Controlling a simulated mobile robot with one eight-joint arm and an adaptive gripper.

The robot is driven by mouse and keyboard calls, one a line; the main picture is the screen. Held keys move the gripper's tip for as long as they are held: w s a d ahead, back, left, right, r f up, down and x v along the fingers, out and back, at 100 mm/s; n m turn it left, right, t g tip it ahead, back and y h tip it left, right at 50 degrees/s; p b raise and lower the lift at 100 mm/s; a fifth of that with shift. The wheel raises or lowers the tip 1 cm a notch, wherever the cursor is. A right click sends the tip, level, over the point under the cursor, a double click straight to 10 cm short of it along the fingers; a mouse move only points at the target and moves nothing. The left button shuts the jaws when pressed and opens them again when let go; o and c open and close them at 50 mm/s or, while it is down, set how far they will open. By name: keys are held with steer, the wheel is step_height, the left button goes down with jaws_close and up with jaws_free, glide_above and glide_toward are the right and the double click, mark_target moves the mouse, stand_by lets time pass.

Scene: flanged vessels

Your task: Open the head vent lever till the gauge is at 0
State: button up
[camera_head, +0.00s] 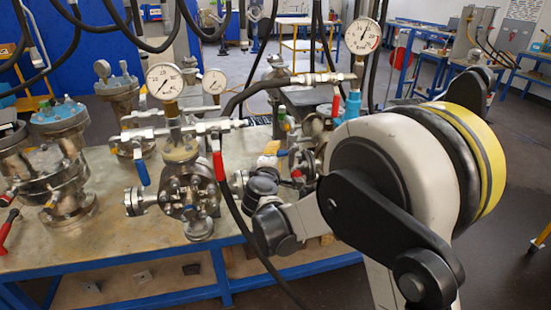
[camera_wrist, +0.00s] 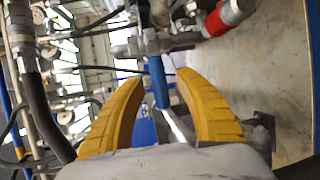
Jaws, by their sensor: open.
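My gripper (camera_wrist: 162,72) is open in the wrist view, its two yellow curved fingers standing apart. A blue lever handle (camera_wrist: 159,82) shows in the gap between them; no finger visibly touches it. A red handle (camera_wrist: 225,15) is beyond the right finger. In the head view, a blue lever (camera_head: 143,172) and a red lever (camera_head: 219,167) hang from the pipework on the middle vessel (camera_head: 188,185). Pressure gauges stand above: a large one (camera_head: 164,80), a smaller one (camera_head: 214,82) and one at right (camera_head: 362,36). Which is the head vent lever is unclear.
The vessels stand on a blue-framed bench (camera_head: 100,245). Another flanged vessel (camera_head: 55,165) is at left. A black hose (camera_head: 240,215) crosses the bench front. Dark hoses hang overhead. My arm hides the bench's right part. Open floor (camera_head: 500,215) lies at right.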

steer(key=shift+w, duration=0.25)
jaws_close()
steer(key=shift+r, duration=0.15)
